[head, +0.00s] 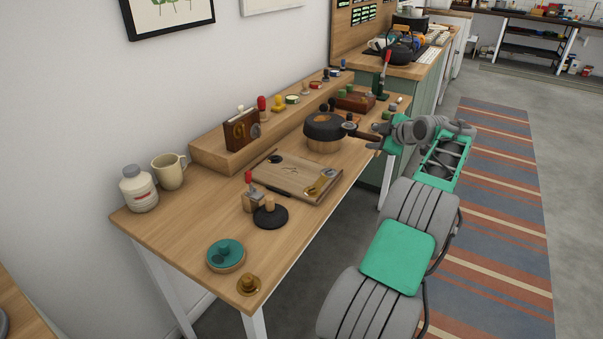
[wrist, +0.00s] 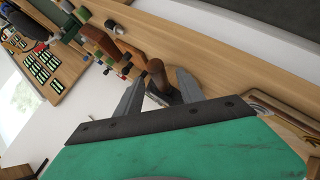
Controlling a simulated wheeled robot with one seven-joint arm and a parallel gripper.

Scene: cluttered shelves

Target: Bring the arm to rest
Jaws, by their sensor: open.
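My gripper (head: 380,139) is at the right edge of the wooden table (head: 185,232), with my green and grey arm reaching to it from the lower right. In the wrist view my gripper (wrist: 158,92) has its two grey fingers spread apart. A brown handle with a dark end (wrist: 156,74) shows between or just beyond the fingertips; I cannot tell whether they touch. In the head view a round pot with a dark top (head: 325,131) stands left of my gripper, its dark brown handle (head: 362,134) pointing at the fingers.
A cutting board (head: 291,176), a black-based stamp (head: 270,214), a teal-topped round piece (head: 226,254), a mug (head: 169,171) and a jar (head: 138,189) are on the table. A raised ledge along the wall carries small items. The striped rug (head: 500,200) to the right is clear.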

